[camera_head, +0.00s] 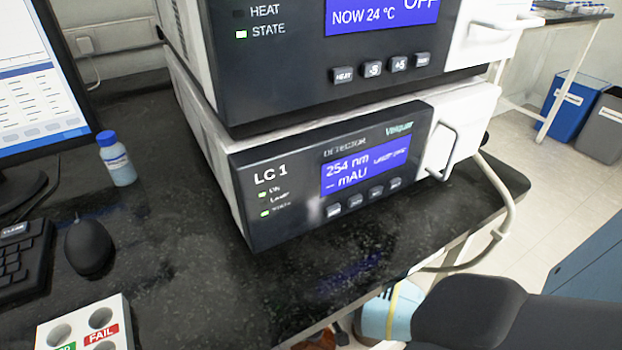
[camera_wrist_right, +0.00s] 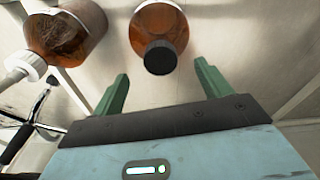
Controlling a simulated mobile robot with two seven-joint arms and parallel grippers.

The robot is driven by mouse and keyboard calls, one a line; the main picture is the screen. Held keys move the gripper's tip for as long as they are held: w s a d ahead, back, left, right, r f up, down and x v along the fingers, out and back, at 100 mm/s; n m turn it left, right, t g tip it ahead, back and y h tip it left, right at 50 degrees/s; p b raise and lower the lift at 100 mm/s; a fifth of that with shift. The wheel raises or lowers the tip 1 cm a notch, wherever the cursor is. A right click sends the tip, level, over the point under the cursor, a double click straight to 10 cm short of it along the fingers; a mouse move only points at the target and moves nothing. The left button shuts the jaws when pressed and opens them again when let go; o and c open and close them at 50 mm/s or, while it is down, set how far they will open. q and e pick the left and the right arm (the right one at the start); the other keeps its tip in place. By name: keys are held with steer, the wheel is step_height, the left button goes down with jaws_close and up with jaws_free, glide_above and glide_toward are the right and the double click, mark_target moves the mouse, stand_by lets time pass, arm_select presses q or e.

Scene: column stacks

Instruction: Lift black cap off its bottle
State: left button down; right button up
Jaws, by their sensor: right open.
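In the right wrist view, an amber bottle (camera_wrist_right: 155,22) with a black cap (camera_wrist_right: 160,57) shows at the top centre, the cap towards me. My right gripper (camera_wrist_right: 161,72) is open, with its two green fingers spread below and to either side of the cap. Nothing is between the fingers' inner faces lower down. I cannot tell from this view how far the fingertips are from the cap. The black-capped bottle cannot be made out in the head view. My left gripper is in neither view.
In the head view, stacked instruments (camera_head: 335,170) stand on the dark bench. A blue-capped bottle (camera_head: 117,160), a mouse (camera_head: 88,247) and a holder marked FAIL (camera_head: 120,310) are at left.

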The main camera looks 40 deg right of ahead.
steer(key=shift+w+f+b, duration=0.15)
steer(key=shift+f+b, duration=0.2)
steer(key=shift+f, duration=0.4)
steer(key=f+b, duration=0.1)
steer(key=f, duration=0.1)
steer(key=w+f+b, duration=0.1)
steer(key=f, duration=0.1)
steer(key=shift+f+b, duration=0.2)
steer(key=shift+b, duration=0.2)
steer(key=shift+r, duration=0.1)
steer(key=c, duration=0.7)
steer(key=shift+c, duration=1.8)
